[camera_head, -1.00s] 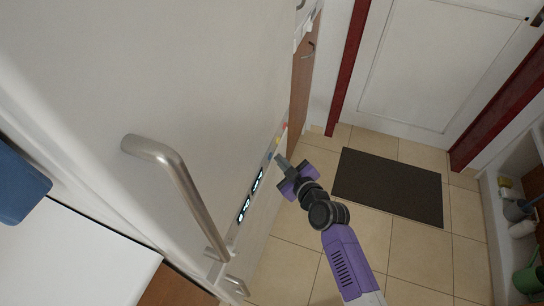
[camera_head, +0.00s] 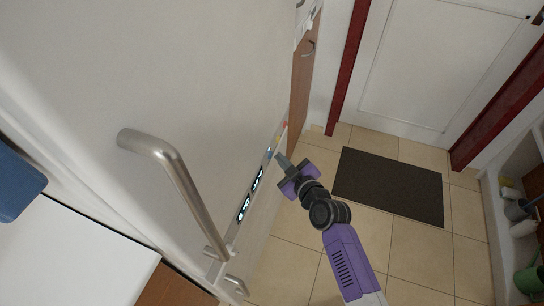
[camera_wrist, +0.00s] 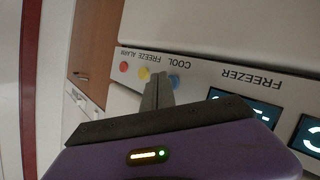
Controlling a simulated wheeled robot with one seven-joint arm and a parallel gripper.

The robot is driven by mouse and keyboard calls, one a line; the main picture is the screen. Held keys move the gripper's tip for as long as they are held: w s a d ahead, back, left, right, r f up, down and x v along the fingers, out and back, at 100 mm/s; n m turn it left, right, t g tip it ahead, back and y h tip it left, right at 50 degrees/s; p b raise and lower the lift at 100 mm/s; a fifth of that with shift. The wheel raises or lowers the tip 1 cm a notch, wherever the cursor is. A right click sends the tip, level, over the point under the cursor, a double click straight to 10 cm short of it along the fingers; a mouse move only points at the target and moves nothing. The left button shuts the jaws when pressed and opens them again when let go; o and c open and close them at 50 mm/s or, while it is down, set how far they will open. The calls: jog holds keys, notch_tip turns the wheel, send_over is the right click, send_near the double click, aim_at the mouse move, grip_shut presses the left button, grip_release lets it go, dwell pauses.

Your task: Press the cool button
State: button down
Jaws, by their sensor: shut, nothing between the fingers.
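The cool button is the blue one (camera_wrist: 174,81) on the freezer's white control strip (camera_wrist: 205,75), below the upside-down word COOL in the wrist view. In the head view it is a small blue spot (camera_head: 269,155). The yellow freeze button (camera_wrist: 145,74) and red alarm button (camera_wrist: 123,67) sit to its left in the wrist view. My gripper (camera_wrist: 160,78) is shut and empty. Its fingertips overlap the gap between the yellow and blue buttons and hide part of the blue one's left side. In the head view my gripper (camera_head: 280,157) is close to the strip; contact cannot be told.
Lit displays (camera_head: 250,196) sit along the strip. A long metal handle (camera_head: 178,183) sticks out from the white door (camera_head: 190,80). A dark mat (camera_head: 390,187) lies on the tiled floor by a white door. Shelves stand at the right edge.

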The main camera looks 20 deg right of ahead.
jog(key=shift+s+d, duration=0.1)
jog(key=s+d+b, duration=0.3)
jog(key=d, duration=0.2)
jog(key=shift+s+b, duration=0.25)
jog(key=shift+b, duration=0.15)
dwell(0.7)
